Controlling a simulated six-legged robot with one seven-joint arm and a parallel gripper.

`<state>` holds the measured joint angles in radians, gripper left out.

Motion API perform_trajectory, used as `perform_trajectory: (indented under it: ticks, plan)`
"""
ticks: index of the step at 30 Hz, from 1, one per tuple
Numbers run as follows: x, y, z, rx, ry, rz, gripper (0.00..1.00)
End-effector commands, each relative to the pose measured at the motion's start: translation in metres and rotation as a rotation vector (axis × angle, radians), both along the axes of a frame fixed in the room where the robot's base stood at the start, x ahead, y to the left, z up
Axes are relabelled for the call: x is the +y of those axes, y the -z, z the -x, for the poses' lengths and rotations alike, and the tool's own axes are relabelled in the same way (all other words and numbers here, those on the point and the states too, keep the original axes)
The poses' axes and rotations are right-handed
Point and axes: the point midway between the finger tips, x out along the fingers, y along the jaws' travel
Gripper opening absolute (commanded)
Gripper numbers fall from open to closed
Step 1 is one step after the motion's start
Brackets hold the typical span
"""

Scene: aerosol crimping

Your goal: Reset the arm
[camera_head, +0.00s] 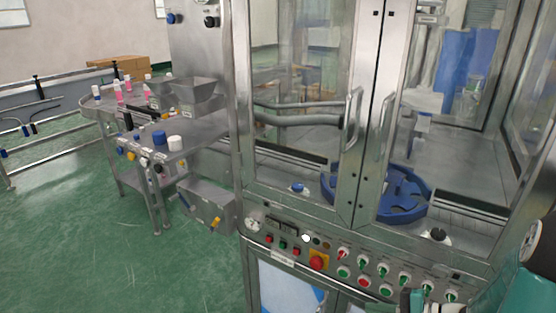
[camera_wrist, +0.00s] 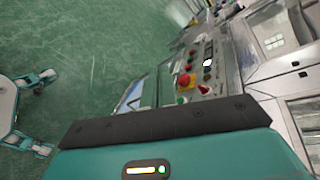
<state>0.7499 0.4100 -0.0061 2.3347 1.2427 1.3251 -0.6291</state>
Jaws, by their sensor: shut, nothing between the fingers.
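My arm (camera_head: 508,285) shows in the lower right corner of the head view, in teal and black, in front of the machine's control panel. In the wrist view the teal housing with a lit bar and the dark end of my gripper (camera_wrist: 168,122) fill the lower part. My gripper is shut and holds nothing. Its fingertips do not show clearly. The crimping machine's control panel (camera_head: 330,262) has several buttons and a red emergency stop (camera_head: 317,263). The emergency stop also shows in the wrist view (camera_wrist: 185,81), beyond the gripper.
The machine's glass doors (camera_head: 300,110) are closed, with a blue rotary plate (camera_head: 404,193) behind them. A steel side table (camera_head: 200,132) at the left holds a hopper (camera_head: 192,95), a blue cap, a white cap and pink bottles. Green floor (camera_head: 80,230) at the left is open.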

Motion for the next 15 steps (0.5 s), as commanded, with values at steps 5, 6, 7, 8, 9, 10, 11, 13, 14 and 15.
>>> perform_trajectory:
  ticks: [5, 6, 7, 8, 9, 10, 11, 13, 14, 15]
  plan:
    - [0.046, -0.033, 0.02, 0.024, -0.236, 0.204, 0.0]
    - [0.054, -0.039, 0.025, 0.027, -0.282, 0.253, 0.0]
    - [0.059, -0.043, 0.029, 0.03, -0.314, 0.29, 0.0]
    - [0.064, -0.047, 0.034, 0.03, -0.345, 0.331, 0.0]
    - [0.07, -0.053, 0.039, 0.03, -0.384, 0.382, 0.0]
    - [0.074, -0.057, 0.043, 0.029, -0.413, 0.424, 0.0]
    - [0.077, -0.061, 0.047, 0.025, -0.439, 0.465, 0.0]
    - [0.084, -0.07, 0.056, 0.016, -0.497, 0.564, 0.0]
    - [0.087, -0.074, 0.06, 0.01, -0.518, 0.607, 0.0]
    - [0.09, -0.079, 0.065, 0.0, -0.544, 0.664, 0.0]
